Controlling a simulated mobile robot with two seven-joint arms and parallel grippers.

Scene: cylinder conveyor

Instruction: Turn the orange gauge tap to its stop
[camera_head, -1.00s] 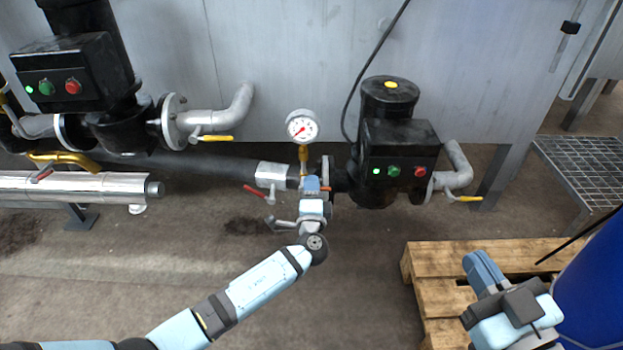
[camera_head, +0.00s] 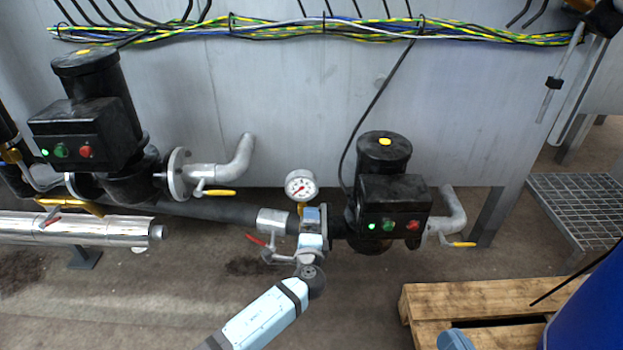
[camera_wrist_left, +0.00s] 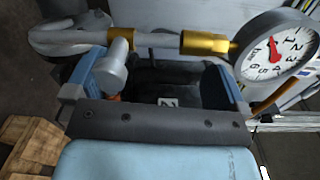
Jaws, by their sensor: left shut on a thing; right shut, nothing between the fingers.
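The orange tap is almost wholly hidden. Only a small orange piece (camera_wrist_left: 113,97) shows in the left wrist view, low beside my left gripper's left finger. The round white pressure gauge (camera_head: 300,186) with its red needle stands just above my left gripper (camera_head: 311,214) in the head view. It is also large at the upper right in the left wrist view (camera_wrist_left: 276,52), joined to a brass fitting (camera_wrist_left: 207,42). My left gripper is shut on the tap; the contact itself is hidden. My right gripper (camera_head: 457,340) shows only as a blue piece at the bottom edge, shut and empty.
A black pump (camera_head: 388,195) stands close right of my left gripper. A red-handled valve (camera_head: 257,240) is close on its left. Another pump (camera_head: 100,125) is farther left. A wooden pallet (camera_head: 480,300) and a blue drum (camera_head: 592,305) are at lower right.

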